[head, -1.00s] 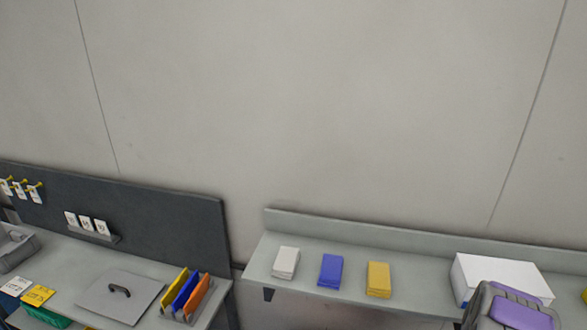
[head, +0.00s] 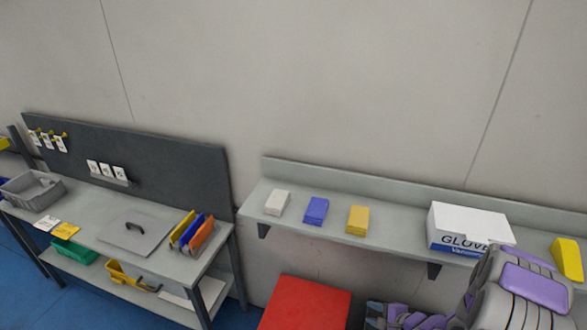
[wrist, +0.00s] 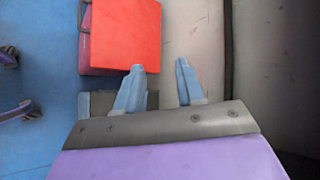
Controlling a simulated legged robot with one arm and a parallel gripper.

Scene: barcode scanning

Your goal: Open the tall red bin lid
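The red bin shows its flat red lid (head: 305,304) at the bottom middle of the head view, below the wall shelf. The lid lies flat and looks closed. In the wrist view the red lid (wrist: 125,36) is at the top, with a grey handle or bracket at its left edge. My gripper (wrist: 160,80) has its two blue-grey fingers apart with nothing between them. The left fingertip is near the lid's lower edge in the picture; I cannot tell whether it touches.
A workbench (head: 85,205) with a grey lid plate, coloured folders and a grey tray stands at left. A wall shelf (head: 400,232) holds folded cloths and a glove box (head: 465,228) above the bin. Blue floor (head: 60,305) shows at lower left.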

